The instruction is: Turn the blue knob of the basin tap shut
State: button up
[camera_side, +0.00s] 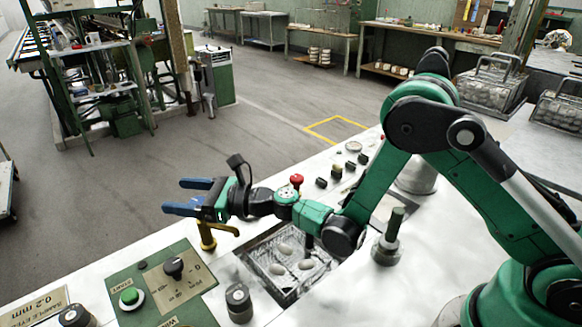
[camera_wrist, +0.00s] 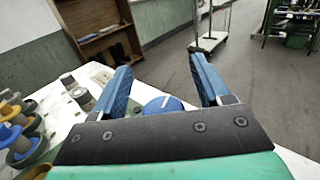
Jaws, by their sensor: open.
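The brass tap (camera_side: 207,236) stands at the basin's left edge in the side view, its spout pointing right. Its blue knob (camera_wrist: 163,105) shows in the wrist view as a round blue shape low between my fingers, near the palm; its lower part is hidden behind the palm. In the side view my gripper hides the knob. My gripper (camera_side: 187,196) is open, with blue fingers pointing left above the tap. The wrist view also shows the spread fingers (camera_wrist: 160,70). I cannot tell whether they touch the knob. The basin (camera_side: 262,272) holds water and several pale cocoons.
A green control panel (camera_side: 190,300) with a green button and black knob lies front left of the basin. A red button (camera_side: 296,180) and several dark knobs line the back. A grey-green post (camera_side: 388,240) stands right of the basin.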

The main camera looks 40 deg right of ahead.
notch_tip(320, 180, up, 19)
jog(key=shift+f, duration=0.2)
dwell(0.3)
jog(key=shift+o, duration=0.2)
jog(key=s+d+r+n+g+y, duration=0.1)
jog(key=d+r+n+g+y, duration=0.45)
jog(key=n+g, duration=0.5)
notch_tip(320, 180, down, 25)
jog(key=m+g, duration=0.2)
jog(key=a, duration=0.6)
jog(key=shift+s+f, duration=0.15)
jog(key=shift+n+y, duration=0.25)
